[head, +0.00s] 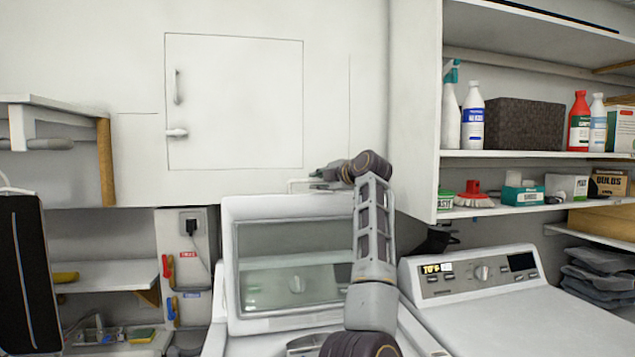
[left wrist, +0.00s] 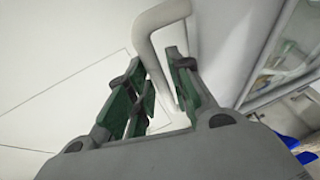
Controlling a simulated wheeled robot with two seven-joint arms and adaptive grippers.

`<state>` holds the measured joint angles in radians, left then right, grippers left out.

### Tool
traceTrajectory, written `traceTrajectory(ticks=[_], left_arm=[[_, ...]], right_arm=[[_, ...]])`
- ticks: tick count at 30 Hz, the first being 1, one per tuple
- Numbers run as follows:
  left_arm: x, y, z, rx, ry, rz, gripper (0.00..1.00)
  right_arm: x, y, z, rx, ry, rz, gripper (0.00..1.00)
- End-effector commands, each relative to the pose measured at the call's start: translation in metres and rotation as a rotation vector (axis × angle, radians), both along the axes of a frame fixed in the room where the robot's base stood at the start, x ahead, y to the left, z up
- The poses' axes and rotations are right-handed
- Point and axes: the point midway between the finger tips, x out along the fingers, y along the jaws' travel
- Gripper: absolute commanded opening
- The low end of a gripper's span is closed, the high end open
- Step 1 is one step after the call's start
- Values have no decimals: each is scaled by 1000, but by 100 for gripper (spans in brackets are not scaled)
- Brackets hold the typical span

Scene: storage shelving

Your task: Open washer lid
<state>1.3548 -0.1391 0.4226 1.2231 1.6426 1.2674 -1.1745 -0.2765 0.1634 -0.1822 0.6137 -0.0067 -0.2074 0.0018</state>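The washer lid (head: 231,275) is a white frame with a glass window, raised and leaning up in the middle of the head view. A pale bar handle (head: 300,183) rises from the lid's top edge. My left gripper (head: 322,176) is at this handle, with my arm crossing the lid's right side. In the left wrist view, the handle (left wrist: 160,25) passes between the green-padded fingers (left wrist: 158,75). The fingers are apart on either side of it; whether both press on it cannot be told. My right gripper is out of view.
A second white machine (head: 530,315) with a control panel stands to the right. Shelves above it hold bottles, a dark basket (head: 525,124) and boxes. A wall cabinet door (head: 240,100) is behind the lid. A small shelf (head: 100,275) is at the left.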

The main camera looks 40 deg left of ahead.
Motion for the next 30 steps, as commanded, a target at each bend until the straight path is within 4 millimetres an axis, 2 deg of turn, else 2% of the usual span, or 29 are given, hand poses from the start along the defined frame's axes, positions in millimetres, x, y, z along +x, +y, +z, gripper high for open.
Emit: traceTrajectory(ticks=[6, 12, 17, 22, 30], left_arm=[[4, 13, -3, 0, 0, 0, 22], [4, 15, -4, 0, 0, -1, 22], [4, 15, -4, 0, 0, -1, 22], [4, 15, -4, 0, -1, -1, 0], [4, 15, -4, -1, 0, 0, 0]], right_arm=[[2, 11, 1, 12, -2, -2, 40], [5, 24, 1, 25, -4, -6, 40], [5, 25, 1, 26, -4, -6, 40], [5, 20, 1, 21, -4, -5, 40], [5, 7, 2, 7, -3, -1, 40]])
